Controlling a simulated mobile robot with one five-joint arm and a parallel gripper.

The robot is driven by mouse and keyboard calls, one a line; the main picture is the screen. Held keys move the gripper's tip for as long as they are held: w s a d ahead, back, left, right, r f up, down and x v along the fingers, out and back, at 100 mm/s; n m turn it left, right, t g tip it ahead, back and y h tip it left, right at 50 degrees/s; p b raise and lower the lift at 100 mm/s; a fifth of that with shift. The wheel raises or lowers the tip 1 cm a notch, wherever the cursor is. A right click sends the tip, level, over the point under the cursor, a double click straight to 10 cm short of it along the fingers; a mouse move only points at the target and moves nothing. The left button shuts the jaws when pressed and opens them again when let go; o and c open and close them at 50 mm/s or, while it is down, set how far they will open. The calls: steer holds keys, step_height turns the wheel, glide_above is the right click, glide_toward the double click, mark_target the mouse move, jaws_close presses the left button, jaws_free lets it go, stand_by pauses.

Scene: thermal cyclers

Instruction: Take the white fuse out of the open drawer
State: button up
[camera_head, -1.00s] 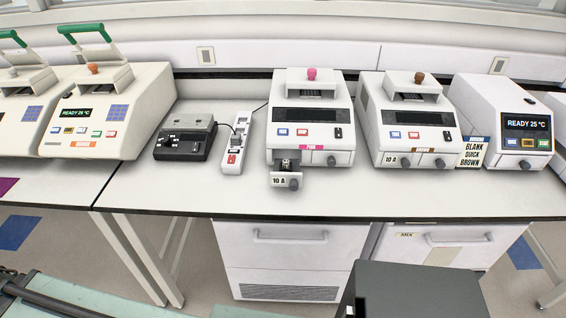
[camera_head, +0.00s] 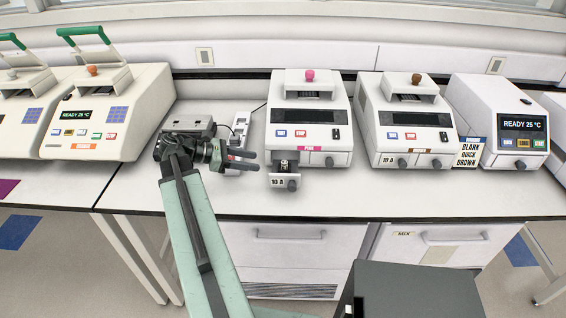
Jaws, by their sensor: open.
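The open drawer (camera_head: 284,184) sticks out from the front of the thermal cycler with the pink knob (camera_head: 310,118). Its front carries a "10 A" label and a small dark knob. A small dark and light shape shows inside the drawer, too small for me to tell whether it is the white fuse. My gripper (camera_head: 256,161) is open, with its two dark fingers pointing right toward the drawer. The fingertips appear just left of the drawer, apart from it. Nothing shows between the fingers.
A white power strip (camera_head: 241,121) and a black-and-grey device (camera_head: 190,127) stand left, partly hidden by my arm. A cycler with a brown knob (camera_head: 405,120) and a "BLANK QUICK BROWN" card (camera_head: 470,152) stand right. The bench front (camera_head: 400,200) is clear.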

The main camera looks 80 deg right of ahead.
mark_target(280, 168)
steer(key=shift+g, duration=0.3)
steer(key=s, duration=0.1)
steer(key=s+d, duration=0.1)
steer(key=s, duration=0.1)
steer(key=s+b, duration=0.1)
steer(key=shift+s+d+f, duration=0.2)
steer(key=shift+s+f, duration=0.05)
steer(key=shift+s, duration=0.1)
steer(key=b+x, duration=0.2)
steer(key=x, duration=0.3)
steer(key=shift+d+f, duration=0.2)
steer(key=shift+d, duration=0.05)
steer(key=shift+s, duration=0.15)
steer(key=shift+r, duration=0.1)
jaws_close()
